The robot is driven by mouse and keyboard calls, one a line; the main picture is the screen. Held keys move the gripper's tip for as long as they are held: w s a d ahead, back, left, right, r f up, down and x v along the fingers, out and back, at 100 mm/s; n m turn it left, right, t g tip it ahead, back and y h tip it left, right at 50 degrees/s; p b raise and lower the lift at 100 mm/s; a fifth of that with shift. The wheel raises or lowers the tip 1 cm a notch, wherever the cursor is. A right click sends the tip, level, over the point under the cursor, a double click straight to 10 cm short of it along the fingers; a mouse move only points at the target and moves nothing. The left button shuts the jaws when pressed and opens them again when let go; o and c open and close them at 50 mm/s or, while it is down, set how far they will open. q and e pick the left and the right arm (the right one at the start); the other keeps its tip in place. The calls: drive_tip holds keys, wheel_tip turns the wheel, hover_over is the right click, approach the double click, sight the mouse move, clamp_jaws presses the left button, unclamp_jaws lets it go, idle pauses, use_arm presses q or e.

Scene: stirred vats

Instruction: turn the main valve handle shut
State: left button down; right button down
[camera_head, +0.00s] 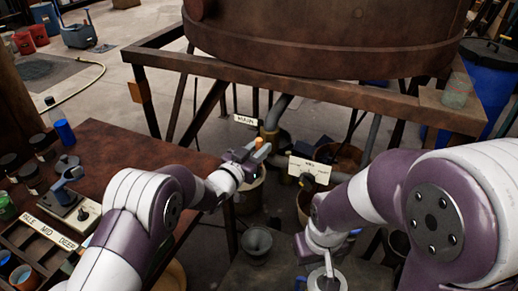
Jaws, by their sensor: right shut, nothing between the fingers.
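A small sign reading MAIN (246,120) hangs on the pipework under the rusty vat. Just below it an orange piece (259,142), which looks like the end of the main valve handle, shows beside a brass-coloured pipe fitting (268,133). My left gripper (247,152) is right at the orange piece and covers much of that spot. I cannot tell whether its fingers are around the handle or only beside it. My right gripper (327,272) is low at the bottom of the view, below my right forearm, shut and empty, away from the valve.
The large rusty vat (320,35) stands on a metal frame (300,88) above the pipes. A second pale sign (310,169) with a dark knob is to the right. A brown table (105,145) with jars is at left. A blue barrel (487,80) stands at right.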

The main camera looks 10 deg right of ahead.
use_arm(q)
drive_tip(key=m+b, duration=0.1)
drive_tip(key=m, duration=0.1)
drive_tip(key=m+b, duration=0.1)
drive_tip(key=b, duration=0.1)
drive_tip(key=m+y+b, duration=0.1)
drive_tip(key=m, duration=0.1)
drive_tip(key=shift+s+d+f+m+g+b, duration=0.25)
drive_tip(key=shift+d+f+m+g+b, duration=0.05)
drive_tip(key=shift+d+f+g+b, duration=0.1)
drive_tip(key=m+y+b, duration=0.1)
drive_tip(key=m+b, duration=0.2)
drive_tip(key=b, duration=0.2)
drive_tip(key=f+m+y+b, duration=0.1)
drive_tip(key=m+b, duration=0.2)
drive_tip(key=b, duration=0.3)
drive_tip(key=m+t+b, duration=0.1)
drive_tip(key=m+b, duration=0.2)
drive_tip(key=b, duration=0.3)
drive_tip(key=shift+s+d+f+m+y, duration=0.25)
drive_tip(key=shift+d+f+m+y, duration=0.05)
drive_tip(key=shift+d+y, duration=0.1)
drive_tip(key=shift+r+m+b, duration=0.2)
drive_tip(key=shift+m+b, duration=0.2)
drive_tip(key=shift+b, duration=0.25)
drive_tip(key=c, duration=1.1)
unclamp_jaws()
drive_tip(key=shift+o, duration=0.2)
drive_tip(key=v, duration=1.2)
drive_tip(key=shift+s, duration=0.3)
